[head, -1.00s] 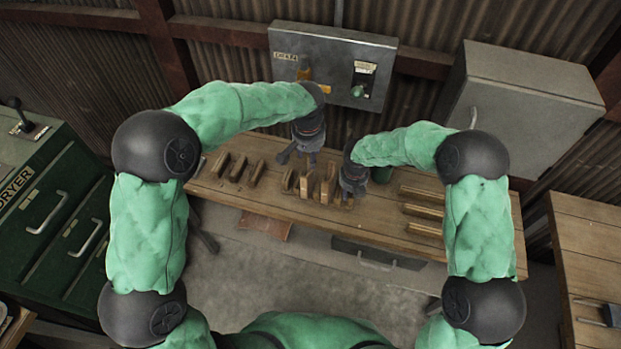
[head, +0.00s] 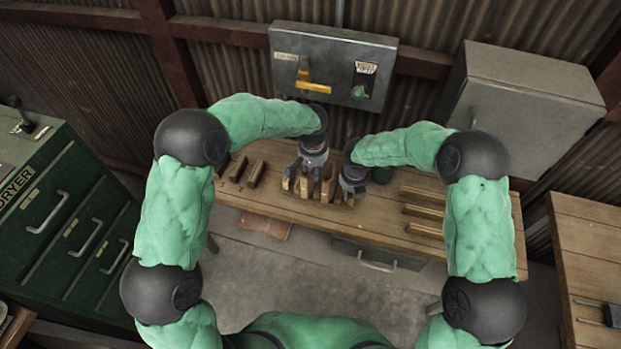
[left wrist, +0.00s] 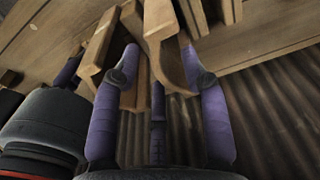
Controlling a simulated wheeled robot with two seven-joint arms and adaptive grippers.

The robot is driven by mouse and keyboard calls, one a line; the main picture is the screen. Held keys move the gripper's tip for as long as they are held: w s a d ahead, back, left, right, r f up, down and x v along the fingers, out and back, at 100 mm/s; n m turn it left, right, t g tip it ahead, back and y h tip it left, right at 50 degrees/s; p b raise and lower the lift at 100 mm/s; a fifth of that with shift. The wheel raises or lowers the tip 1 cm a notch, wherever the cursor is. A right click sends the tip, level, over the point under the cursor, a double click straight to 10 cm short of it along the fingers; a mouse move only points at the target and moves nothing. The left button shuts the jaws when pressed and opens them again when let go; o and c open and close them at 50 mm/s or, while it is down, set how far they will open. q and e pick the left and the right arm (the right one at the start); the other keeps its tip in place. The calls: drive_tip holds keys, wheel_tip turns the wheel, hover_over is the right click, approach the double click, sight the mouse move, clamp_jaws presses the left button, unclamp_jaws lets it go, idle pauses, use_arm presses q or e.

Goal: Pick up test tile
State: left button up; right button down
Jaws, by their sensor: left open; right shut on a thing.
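Several wooden tiles stand upright in a row at the middle of the bench; one pale tile (head: 327,188) is near both grippers. I cannot tell which one is the test tile. My left gripper (head: 308,176) is open above the left part of this row. In the left wrist view its purple fingers (left wrist: 160,62) are spread, with a curved wooden tile (left wrist: 163,40) between or just beyond them. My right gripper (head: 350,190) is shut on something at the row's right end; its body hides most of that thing.
The wooden bench (head: 270,204) also holds separate upright pieces (head: 255,172) at left and flat wooden bars (head: 424,211) at right. A grey control box (head: 330,65) with a yellow handle (head: 313,87) hangs on the wall behind. A green dryer cabinet (head: 65,215) stands at left.

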use_arm(q)
drive_tip(key=f, duration=0.3)
drive_tip(key=shift+w+d+f, duration=0.1)
drive_tip(key=shift+w+f, duration=0.2)
clamp_jaws()
drive_tip(key=shift+r, duration=0.1)
wheel_tip(320, 180, up, 10)
idle(0.4)
use_arm(e)
drive_tip(key=c, duration=0.8)
unclamp_jaws()
drive_tip(key=shift+c, duration=0.2)
